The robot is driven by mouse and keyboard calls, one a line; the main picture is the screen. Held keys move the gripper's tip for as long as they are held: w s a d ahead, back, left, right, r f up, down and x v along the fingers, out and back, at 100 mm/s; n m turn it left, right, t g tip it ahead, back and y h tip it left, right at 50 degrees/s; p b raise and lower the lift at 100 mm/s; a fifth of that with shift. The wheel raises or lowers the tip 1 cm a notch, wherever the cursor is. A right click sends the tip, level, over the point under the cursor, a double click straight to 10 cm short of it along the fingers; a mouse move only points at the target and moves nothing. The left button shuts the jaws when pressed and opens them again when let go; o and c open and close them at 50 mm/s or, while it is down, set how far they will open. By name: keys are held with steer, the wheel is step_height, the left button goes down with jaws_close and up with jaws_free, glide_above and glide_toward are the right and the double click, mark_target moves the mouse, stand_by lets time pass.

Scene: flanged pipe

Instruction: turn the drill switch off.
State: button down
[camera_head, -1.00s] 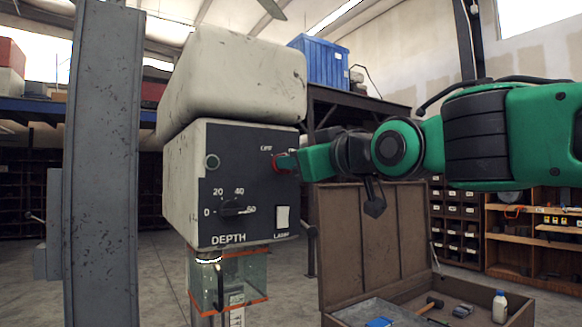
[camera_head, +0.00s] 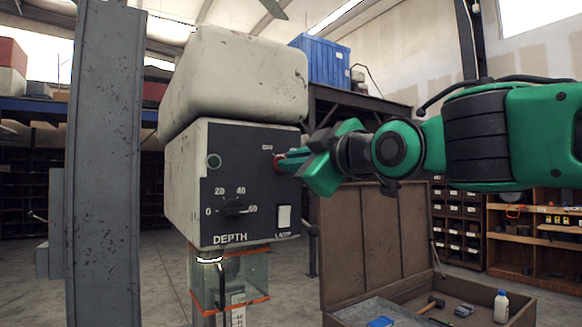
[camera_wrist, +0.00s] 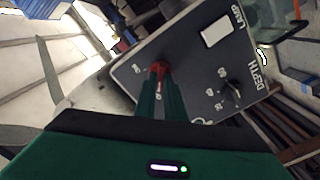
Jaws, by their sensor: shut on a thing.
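The drill head (camera_head: 185,170) is a worn off-white machine with a dark control panel (camera_head: 240,205). A red switch (camera_head: 278,163) sits at the panel's upper right, below a small label too blurred to read surely. My green gripper (camera_head: 288,161) reaches in from the right and is shut on the red switch. In the wrist view the gripper's fingers (camera_wrist: 160,80) close together on the red switch (camera_wrist: 160,67), partly hiding it. The wrist is rolled relative to the panel.
A grey column (camera_head: 105,160) stands left. An open brown toolbox (camera_head: 375,240) with tools stands below my arm.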

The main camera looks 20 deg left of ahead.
steer(key=shift+w+d+f, duration=0.15)
steer(key=shift+w+f, duration=0.1)
steer(key=c, duration=1.8)
jaws_free()
steer(key=shift+c, duration=0.2)
steer(key=shift+s+r, duration=0.1)
steer(key=shift+r, duration=0.05)
steer(key=v, duration=1)
steer(key=shift+s+d, duration=0.25)
